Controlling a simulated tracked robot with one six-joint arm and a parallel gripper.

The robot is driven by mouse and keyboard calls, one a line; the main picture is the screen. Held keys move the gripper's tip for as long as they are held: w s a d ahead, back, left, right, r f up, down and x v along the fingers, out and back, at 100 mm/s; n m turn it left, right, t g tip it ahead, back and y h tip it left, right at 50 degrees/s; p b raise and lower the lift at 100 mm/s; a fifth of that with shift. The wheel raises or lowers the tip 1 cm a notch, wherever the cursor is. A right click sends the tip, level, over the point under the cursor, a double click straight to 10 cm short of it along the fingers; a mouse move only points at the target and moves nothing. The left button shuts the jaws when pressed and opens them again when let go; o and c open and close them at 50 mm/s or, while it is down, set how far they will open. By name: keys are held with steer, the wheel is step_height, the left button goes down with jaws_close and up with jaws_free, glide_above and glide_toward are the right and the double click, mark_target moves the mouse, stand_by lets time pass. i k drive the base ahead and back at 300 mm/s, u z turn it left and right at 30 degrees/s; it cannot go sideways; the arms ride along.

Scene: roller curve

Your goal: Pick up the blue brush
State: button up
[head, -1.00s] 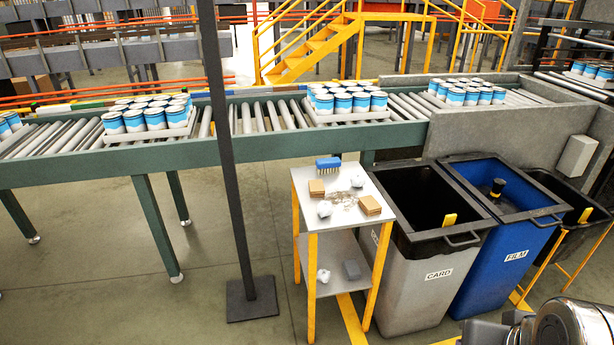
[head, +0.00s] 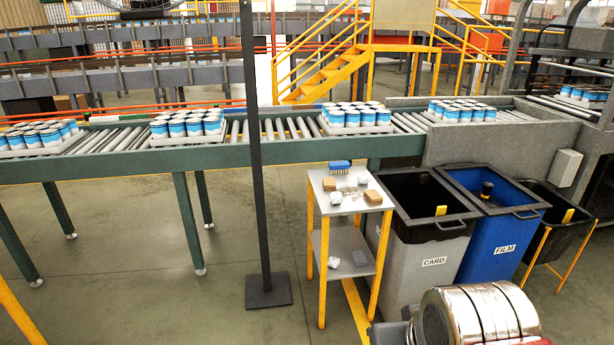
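The blue brush (head: 340,167) lies on the back edge of the top shelf of a small stand (head: 324,208) with yellow legs. Its bristles face the front. Small brown blocks (head: 373,197), white crumpled pieces (head: 336,198) and some litter lie near it on the same shelf. Part of my arm shows at the lower right, well apart from the brush. My gripper is not in view.
A grey CARD bin (head: 432,262) and a blue FILM bin (head: 500,248) stand right of the stand. A dark post (head: 256,180) on a square foot stands to its left. The roller conveyor (head: 120,163) with trays of cans runs behind. Floor at the front left is clear.

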mark_target(336, 168)
steer(key=u, duration=0.05)
steer(key=k, duration=0.15)
steer(key=u, duration=0.25)
steer(key=i, duration=0.6)
steer(key=u, duration=0.65)
steer(key=i, duration=1.55)
steer(key=z, duration=0.35)
steer(key=i, duration=1.25)
steer(key=z, duration=0.55)
